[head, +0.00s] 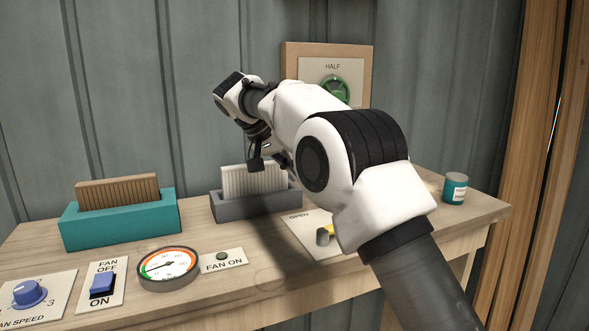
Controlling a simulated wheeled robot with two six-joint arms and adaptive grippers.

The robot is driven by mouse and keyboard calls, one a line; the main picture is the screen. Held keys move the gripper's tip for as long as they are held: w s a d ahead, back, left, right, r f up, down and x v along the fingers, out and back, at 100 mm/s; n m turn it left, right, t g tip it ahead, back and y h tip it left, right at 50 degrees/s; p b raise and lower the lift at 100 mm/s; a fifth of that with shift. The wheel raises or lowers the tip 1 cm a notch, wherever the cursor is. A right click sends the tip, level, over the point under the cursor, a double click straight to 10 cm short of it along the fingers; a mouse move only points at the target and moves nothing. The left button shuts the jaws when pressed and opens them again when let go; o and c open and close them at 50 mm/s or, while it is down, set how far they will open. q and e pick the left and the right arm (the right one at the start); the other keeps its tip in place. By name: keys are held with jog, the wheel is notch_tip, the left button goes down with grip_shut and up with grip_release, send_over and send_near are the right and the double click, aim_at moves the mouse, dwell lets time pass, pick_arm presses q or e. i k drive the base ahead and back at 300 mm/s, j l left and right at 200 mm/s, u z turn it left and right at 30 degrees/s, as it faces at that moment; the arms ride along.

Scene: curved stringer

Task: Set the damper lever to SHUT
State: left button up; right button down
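A pale plate (305,240) marked OPEN lies on the bench at the middle right, with a grey knob-like part (322,236) and a bit of yellow beside it. My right arm covers the rest of this plate, so a SHUT mark and most of any lever are hidden. My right gripper (268,162) hangs in front of the grey filter holder, behind and left of the plate. Its dark fingers look apart, with nothing held between them. My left gripper is out of view.
A green round handle (334,89) marked HALF is on the back wall board. A teal holder (120,222), grey holder (255,205), gauge (168,267), FAN ON plate (223,260), blue switch (102,285), blue knob (28,293) and small jar (455,189) occupy the bench.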

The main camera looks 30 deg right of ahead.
aim_at(323, 234)
jog(key=k, duration=1)
